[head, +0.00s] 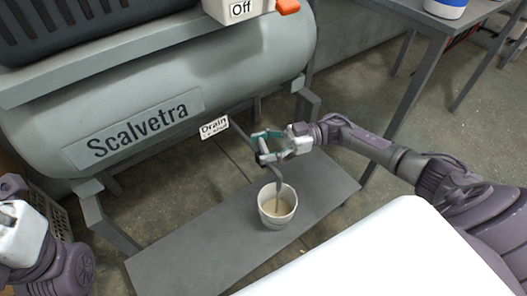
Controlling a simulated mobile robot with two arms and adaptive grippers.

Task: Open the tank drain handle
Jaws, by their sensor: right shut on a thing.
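The grey-green tank (240,60), labelled Scalvetra, fills the upper left of the head view. A white Drain tag (213,127) hangs below it beside a thin pipe. My right gripper (262,146) comes in from the right and is shut on the drain handle, which its fingers mostly hide. A dark curved drain spout (265,184) points down just below the gripper. A white cup (277,213) with pale liquid in it stands under the spout. My left gripper is not clearly seen; only part of my left arm shows at the lower left.
A grey table (420,50) is at the upper right. An Off box (238,9) with an orange switch sits on top of the tank.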

